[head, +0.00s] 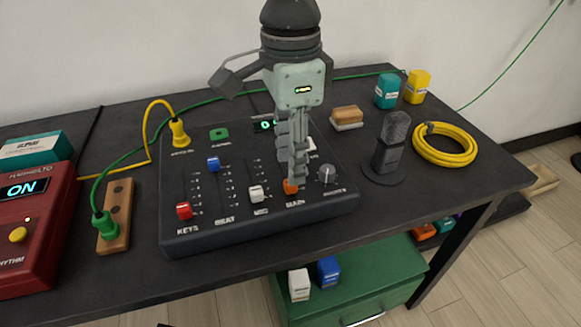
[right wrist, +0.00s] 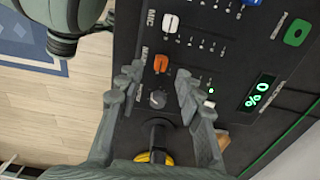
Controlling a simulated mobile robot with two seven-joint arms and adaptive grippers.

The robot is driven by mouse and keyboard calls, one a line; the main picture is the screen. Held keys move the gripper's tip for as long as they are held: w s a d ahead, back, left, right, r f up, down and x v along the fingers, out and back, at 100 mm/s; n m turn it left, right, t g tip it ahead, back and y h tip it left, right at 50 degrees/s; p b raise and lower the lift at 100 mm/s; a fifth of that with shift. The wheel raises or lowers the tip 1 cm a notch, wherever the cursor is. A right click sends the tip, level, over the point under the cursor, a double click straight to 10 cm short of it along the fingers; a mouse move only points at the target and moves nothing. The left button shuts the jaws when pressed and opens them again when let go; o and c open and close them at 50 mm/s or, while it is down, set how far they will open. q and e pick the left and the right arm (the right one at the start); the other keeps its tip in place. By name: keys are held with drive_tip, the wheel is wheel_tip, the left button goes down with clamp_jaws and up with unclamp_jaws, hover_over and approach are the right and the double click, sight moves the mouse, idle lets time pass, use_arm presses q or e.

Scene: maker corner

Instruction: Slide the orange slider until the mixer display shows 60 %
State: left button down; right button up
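The dark mixer (head: 230,225) lies on the table, with red, blue, white and orange sliders. The orange slider (head: 290,187) sits at the near end of its track, partly hidden by my right gripper (head: 293,180) in the head view. It shows whole in the right wrist view (right wrist: 161,63). The mixer display (right wrist: 259,92) reads 0 % in green; in the head view it is partly covered (head: 264,125). My right gripper points down over the mixer. Its fingers are apart in the right wrist view (right wrist: 157,80), with the orange slider just beyond the tips. My left gripper is out of view.
A grey knob (head: 327,174) sits right of the orange slider. A microphone (head: 390,145), a coiled yellow cable (head: 445,144) and a brush-like block (head: 347,117) stand to the right. A red device (head: 28,230) and a wooden socket block (head: 117,215) are left. Cables run behind.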

drive_tip(key=shift+f, duration=2.05)
clamp_jaws()
